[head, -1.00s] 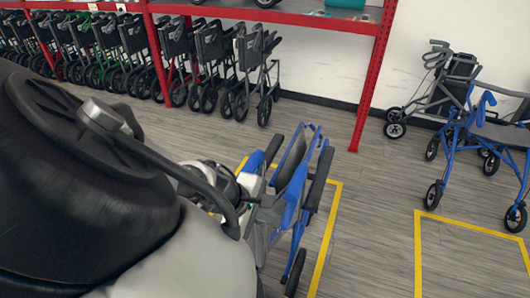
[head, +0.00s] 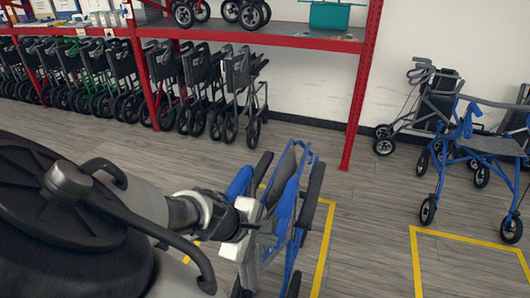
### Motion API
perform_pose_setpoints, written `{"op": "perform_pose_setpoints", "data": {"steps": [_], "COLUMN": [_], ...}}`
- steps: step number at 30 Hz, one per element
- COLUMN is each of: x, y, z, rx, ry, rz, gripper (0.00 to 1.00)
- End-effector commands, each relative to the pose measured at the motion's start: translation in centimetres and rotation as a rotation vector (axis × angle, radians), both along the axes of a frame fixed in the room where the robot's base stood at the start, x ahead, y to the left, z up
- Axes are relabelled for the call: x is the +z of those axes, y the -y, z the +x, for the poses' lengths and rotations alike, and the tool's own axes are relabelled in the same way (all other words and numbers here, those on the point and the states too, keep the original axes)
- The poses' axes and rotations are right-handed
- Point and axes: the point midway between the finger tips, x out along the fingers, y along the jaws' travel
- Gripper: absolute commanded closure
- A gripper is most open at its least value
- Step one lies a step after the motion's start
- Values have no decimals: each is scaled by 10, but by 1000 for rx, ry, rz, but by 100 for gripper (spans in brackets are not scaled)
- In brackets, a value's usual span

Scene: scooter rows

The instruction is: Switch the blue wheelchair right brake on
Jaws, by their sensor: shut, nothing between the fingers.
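The blue wheelchair (head: 285,211) stands in the lower middle of the head view, with blue side frames and dark armrests. It looks narrow, as if partly folded. My gripper (head: 248,230) is at the left side of the wheelchair, close against its frame. Its white body shows, but its fingertips are small and hard to make out. It is shut with nothing held. I cannot tell whether it touches the wheelchair. The right brake cannot be made out. My arm hides the wheelchair's lower left part.
Yellow floor tape (head: 324,245) surrounds the wheelchair. A blue rollator (head: 470,150) and a grey rollator (head: 425,105) stand at the right. Grey floor is clear between the wheelchair and the blue rollator.

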Motion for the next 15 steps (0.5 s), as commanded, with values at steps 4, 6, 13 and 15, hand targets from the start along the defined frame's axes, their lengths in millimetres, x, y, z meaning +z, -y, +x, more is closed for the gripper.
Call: {"op": "perform_pose_setpoints", "data": {"steps": [4, 6, 13, 15], "x": [-20, -29, -68, -74], "y": [2, 2, 6, 6], "z": [-1, 1, 11, 14], "rx": [5, 6, 0, 0], "ry": [86, 129, 179, 179], "rz": [-44, -59, -68, -64], "gripper": [100, 100, 100, 100]}}
